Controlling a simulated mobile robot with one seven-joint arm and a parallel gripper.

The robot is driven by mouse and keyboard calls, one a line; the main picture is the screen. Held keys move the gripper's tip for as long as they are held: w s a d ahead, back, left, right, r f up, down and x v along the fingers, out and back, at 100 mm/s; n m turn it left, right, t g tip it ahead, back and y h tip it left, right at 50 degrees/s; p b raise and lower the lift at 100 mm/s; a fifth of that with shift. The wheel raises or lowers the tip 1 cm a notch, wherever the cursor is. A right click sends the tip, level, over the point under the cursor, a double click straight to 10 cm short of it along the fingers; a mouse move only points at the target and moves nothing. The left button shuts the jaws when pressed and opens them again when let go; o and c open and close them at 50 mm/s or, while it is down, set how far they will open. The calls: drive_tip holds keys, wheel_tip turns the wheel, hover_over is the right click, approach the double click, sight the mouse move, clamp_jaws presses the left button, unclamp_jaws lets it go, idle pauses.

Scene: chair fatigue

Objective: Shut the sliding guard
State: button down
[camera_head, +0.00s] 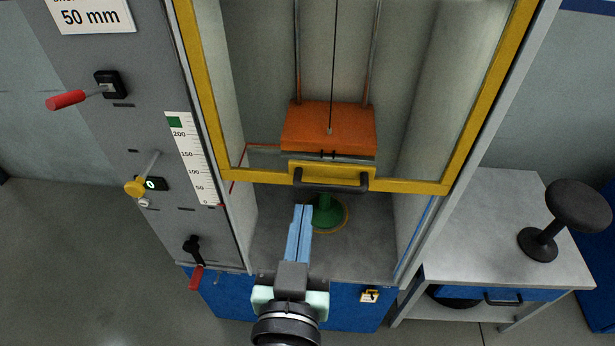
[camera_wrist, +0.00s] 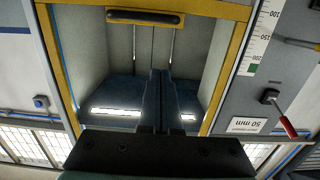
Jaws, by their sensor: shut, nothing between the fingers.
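The sliding guard (camera_head: 451,175) is a clear panel in a yellow frame on the front of a grey test machine. It is partly raised, with an open gap between its bottom bar and the chamber floor. Its black handle (camera_head: 331,184) is on the bottom bar; in the wrist view the handle (camera_wrist: 145,18) is at the top, in a picture that looks upside down. My gripper (camera_head: 303,208) has blue fingers, shut and empty. In the head view its tips appear just below and left of the handle, apart from it. The wrist view shows the fingers (camera_wrist: 160,75) over the panel.
An orange weight (camera_head: 328,128) hangs on rods behind the guard. A green base (camera_head: 325,213) is on the chamber floor. Red-handled levers (camera_head: 66,99), (camera_head: 196,277) and a yellow knob (camera_head: 134,187) project from the left panel. A bench with a dark stool-shaped object (camera_head: 577,205) stands right.

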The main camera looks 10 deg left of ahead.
drive_tip(key=p, duration=0.2)
hover_over(309, 186)
drive_tip(key=s, duration=0.3)
drive_tip(key=f, duration=0.3)
drive_tip(key=shift+w+d, duration=0.1)
drive_tip(key=shift+w, duration=0.1)
drive_tip(key=shift+w+f, duration=0.1)
drive_tip(key=shift+f, duration=0.65)
wheel_tip(309, 186, down, 44)
drive_tip(key=b, duration=4)
drive_tip(key=shift+r, duration=0.1)
